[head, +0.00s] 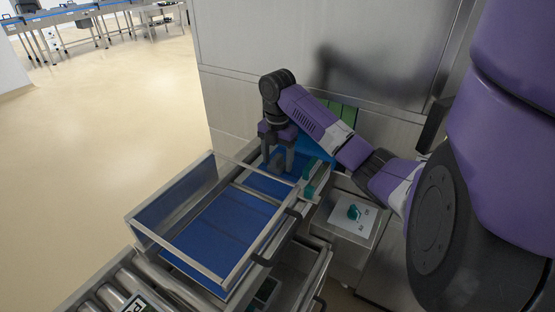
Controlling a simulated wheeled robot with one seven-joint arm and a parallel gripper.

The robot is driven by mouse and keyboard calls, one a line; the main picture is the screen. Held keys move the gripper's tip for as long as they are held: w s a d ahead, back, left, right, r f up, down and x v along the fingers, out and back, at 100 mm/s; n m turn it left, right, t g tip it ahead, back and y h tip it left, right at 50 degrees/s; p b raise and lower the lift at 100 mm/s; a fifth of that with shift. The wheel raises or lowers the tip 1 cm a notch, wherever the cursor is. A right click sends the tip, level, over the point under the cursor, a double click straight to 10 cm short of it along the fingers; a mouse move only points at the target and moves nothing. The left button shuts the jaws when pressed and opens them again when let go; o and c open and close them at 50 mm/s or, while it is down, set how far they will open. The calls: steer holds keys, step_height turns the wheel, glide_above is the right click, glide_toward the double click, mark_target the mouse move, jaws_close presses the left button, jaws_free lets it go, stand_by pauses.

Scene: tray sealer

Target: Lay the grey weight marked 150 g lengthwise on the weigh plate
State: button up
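My gripper (278,165) points down over the far end of a blue surface inside a metal-framed machine. Its two dark fingers stand apart, with blue showing between them and nothing seen held. I cannot make out a grey weight marked 150 g; it may be hidden or too small to tell. I cannot tell for sure which surface is the weigh plate. A white sheet or plate (345,226) with a small teal object (353,211) and dark marks lies right of the machine.
A clear-walled metal guard frame (163,243) stands around the blue belt (213,235), in front of my gripper. Metal rollers (110,298) lie at the bottom left. A steel wall (235,65) rises behind. Open floor (100,130) is at left.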

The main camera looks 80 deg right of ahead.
mark_target(278, 157)
steer(key=shift+r, duration=0.1)
step_height(278, 157, up, 12)
steer(key=shift+p, duration=0.45)
stand_by(0.7)
